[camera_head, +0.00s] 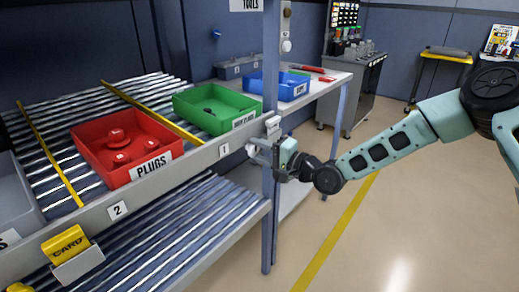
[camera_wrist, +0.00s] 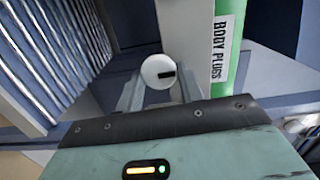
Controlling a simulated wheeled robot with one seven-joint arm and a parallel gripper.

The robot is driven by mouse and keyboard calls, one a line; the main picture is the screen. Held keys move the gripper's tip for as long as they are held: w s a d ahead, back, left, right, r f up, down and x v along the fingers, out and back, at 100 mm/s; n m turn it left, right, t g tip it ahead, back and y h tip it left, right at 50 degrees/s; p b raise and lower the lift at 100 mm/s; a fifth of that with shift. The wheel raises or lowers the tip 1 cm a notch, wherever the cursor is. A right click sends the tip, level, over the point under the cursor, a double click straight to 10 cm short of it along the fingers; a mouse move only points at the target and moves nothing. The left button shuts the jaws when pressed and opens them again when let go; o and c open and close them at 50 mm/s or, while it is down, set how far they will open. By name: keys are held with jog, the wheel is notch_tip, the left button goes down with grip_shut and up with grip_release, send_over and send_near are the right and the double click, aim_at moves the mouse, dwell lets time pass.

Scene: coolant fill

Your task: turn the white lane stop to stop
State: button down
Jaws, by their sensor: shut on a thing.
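The white lane stop (camera_wrist: 157,71) is a round white knob with a short dark mark right of its middle, lying roughly level in the wrist view. My gripper (camera_head: 258,149) is at the front rail of the upper rack, by the corner post. Its two fingers stand on either side of the knob in the wrist view, and it is shut on the knob. In the head view the gripper covers the knob, so I cannot make it out there.
A green bin (camera_head: 190,97) and a red bin (camera_head: 88,141) marked PLUGS lie on the roller lanes behind the rail. The blue post (camera_head: 268,220) stands close to my gripper. A small white holder (camera_head: 272,124) sits just above it. The floor at right is clear.

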jog(key=shift+m, duration=0.4)
jog(key=c, duration=0.9)
grip_release()
jog(key=shift+d, duration=0.1)
jog(key=v, duration=1.7)
jog(key=shift+s+d, duration=0.1)
jog(key=shift+d, duration=0.05)
jog(key=shift+f, duration=0.1)
